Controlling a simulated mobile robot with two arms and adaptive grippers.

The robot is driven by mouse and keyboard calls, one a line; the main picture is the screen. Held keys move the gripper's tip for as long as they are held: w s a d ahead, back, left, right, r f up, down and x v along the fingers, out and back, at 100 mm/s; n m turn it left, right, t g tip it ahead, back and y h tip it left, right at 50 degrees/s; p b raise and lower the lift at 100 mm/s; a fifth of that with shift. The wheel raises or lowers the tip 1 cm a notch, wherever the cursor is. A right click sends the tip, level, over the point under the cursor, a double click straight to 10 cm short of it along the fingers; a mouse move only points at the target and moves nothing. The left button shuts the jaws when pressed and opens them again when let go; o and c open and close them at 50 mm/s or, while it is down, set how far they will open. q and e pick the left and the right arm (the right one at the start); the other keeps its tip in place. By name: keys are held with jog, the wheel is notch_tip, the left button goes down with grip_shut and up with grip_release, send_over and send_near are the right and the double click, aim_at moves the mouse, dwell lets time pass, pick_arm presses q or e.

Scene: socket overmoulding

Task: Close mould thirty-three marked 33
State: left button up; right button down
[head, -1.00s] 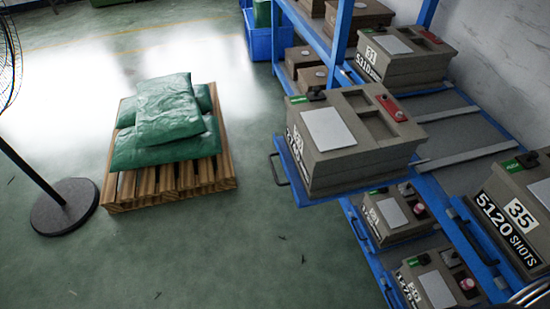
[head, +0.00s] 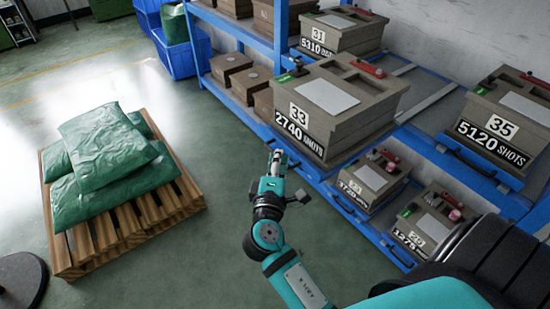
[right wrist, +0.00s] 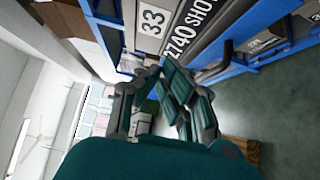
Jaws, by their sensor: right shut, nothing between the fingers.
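Mould 33 (head: 341,133) is a grey-brown block labelled 33 and 2740 SHOTS. It has a pale plate, a red part and a small green tag on its top. It sits on a blue tray (head: 309,172) pulled out from the rack, with bare rails behind it. Its label also shows in the right wrist view (right wrist: 152,22). My right gripper (head: 276,158) is shut and empty, just left of and below the mould's front face by the tray's front. In the wrist view its fingers (right wrist: 152,72) are below the label. My left gripper is out of view.
Mould 35 (head: 503,112) and mould 31 (head: 343,32) stand on the same rack. Smaller moulds (head: 371,181) sit on the level below. A wooden pallet (head: 91,248) with green sacks (head: 108,148) stands on the left; open floor lies between it and the rack.

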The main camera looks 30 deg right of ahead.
aim_at(295, 122)
jog(key=p+x, duration=0.1)
jog(key=x, duration=0.6)
jog(key=shift+w+r+p, duration=0.15)
jog(key=shift+w+p, duration=0.15)
jog(key=shift+p, duration=0.05)
jog(key=d+p, duration=0.1)
jog(key=d, duration=0.3)
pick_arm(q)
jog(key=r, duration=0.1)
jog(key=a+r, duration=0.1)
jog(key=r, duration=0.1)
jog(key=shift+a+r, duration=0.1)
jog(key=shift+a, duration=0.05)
pick_arm(e)
jog(key=shift+f, duration=0.2)
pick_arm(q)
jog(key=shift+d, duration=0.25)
